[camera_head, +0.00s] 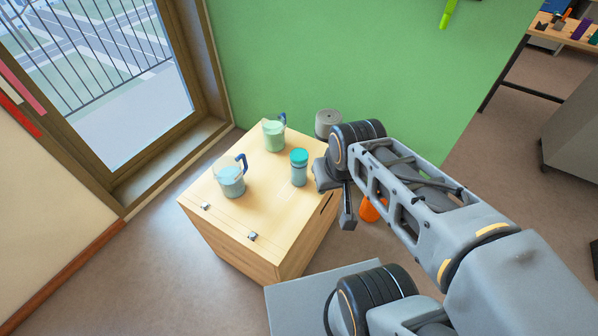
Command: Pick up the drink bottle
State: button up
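The drink bottle (299,169), with a teal cap and a pale blue-grey body, stands upright on top of a wooden box (265,238). It is near the box's right edge. My gripper (346,212) is to the right of the bottle and apart from it in the picture, pointing downward. Only part of its fingers shows, so I cannot tell whether they are open or shut. I see nothing held in it.
Two clear jugs with blue handles, one in front (230,181) and one behind (273,136), stand left of the bottle. A grey round object (327,122) is behind it. An orange object (371,210) is partly hidden by my arm. A green wall (300,60) rises behind.

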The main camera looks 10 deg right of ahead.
aim_at(298, 156)
jog(key=u, duration=0.1)
jog(key=k, duration=0.45)
jog(key=u, duration=1.35)
jog(key=i, duration=0.65)
jog(key=z, duration=0.5)
